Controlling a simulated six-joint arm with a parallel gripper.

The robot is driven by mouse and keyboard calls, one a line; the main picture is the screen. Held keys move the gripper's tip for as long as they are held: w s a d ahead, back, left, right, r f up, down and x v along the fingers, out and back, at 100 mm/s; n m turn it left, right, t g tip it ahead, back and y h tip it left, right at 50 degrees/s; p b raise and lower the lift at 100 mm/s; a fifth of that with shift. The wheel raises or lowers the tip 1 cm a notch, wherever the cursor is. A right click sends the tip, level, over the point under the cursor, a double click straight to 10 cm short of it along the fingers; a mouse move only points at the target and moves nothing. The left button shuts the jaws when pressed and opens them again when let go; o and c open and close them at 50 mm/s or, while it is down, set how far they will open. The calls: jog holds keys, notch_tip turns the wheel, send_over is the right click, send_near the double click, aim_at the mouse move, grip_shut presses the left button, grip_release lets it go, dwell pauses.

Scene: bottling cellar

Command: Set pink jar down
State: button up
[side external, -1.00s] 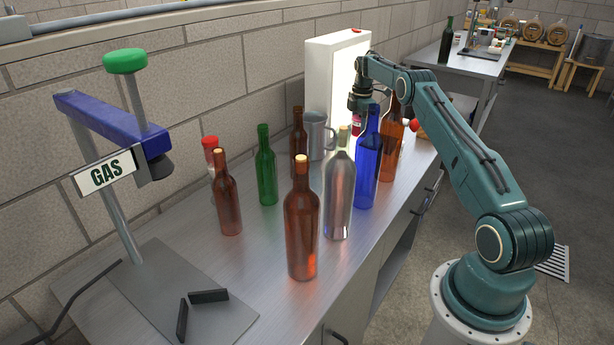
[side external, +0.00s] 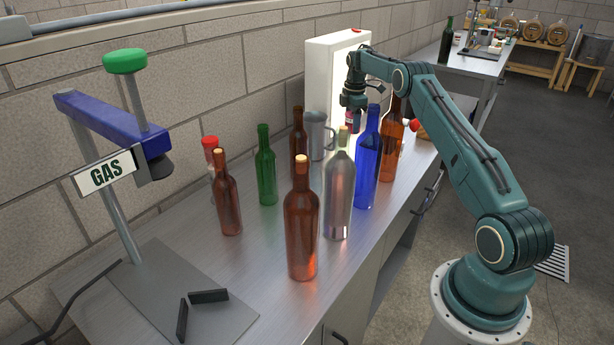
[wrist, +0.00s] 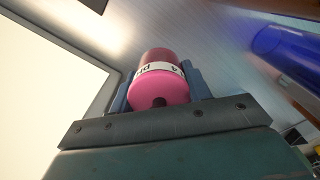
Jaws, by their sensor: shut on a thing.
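The pink jar (wrist: 160,88) shows in the wrist view, with a white printed label around it and a darker red end beyond the label. My gripper (wrist: 158,92) has its blue-grey fingers on both sides of the jar and is shut on it. In the side external view my gripper (side external: 353,112) hangs in front of the lit panel, behind the blue bottle, with only a small part of the jar (side external: 352,122) showing. The jar's lower part is hidden there, so I cannot tell whether it touches the bench.
The white lit panel (side external: 322,85) stands close behind my gripper. A blue bottle (side external: 368,165), an amber bottle (side external: 391,145), a clear bottle (side external: 339,200) and a grey jug (side external: 316,138) stand nearby. The bench (side external: 250,265) has bare metal towards the front left.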

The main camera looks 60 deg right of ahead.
jog(key=w+a+r+m, duration=0.1)
jog(key=w+a+r, duration=0.15)
jog(key=a, duration=1.35)
jog(key=w+a+r+m, duration=0.1)
jog(key=a+r+m, duration=0.15)
jog(key=a, duration=1.25)
jog(key=s+a+r+n, duration=0.1)
jog(key=s+a+n, duration=0.4)
jog(key=a, duration=0.4)
jog(key=s+a+r+n, duration=0.1)
jog(key=s+a+n, duration=0.4)
jog(key=a, duration=0.5)
jog(key=s+a+r+n, duration=0.1)
jog(key=s+a+n, duration=0.4)
jog(key=a+n, duration=0.4)
jog(key=shift+a+r, duration=0.25)
jog(key=shift+r, duration=0.15)
jog(key=shift+f, duration=0.1)
notch_tip(320, 180, down, 16)
grip_shut()
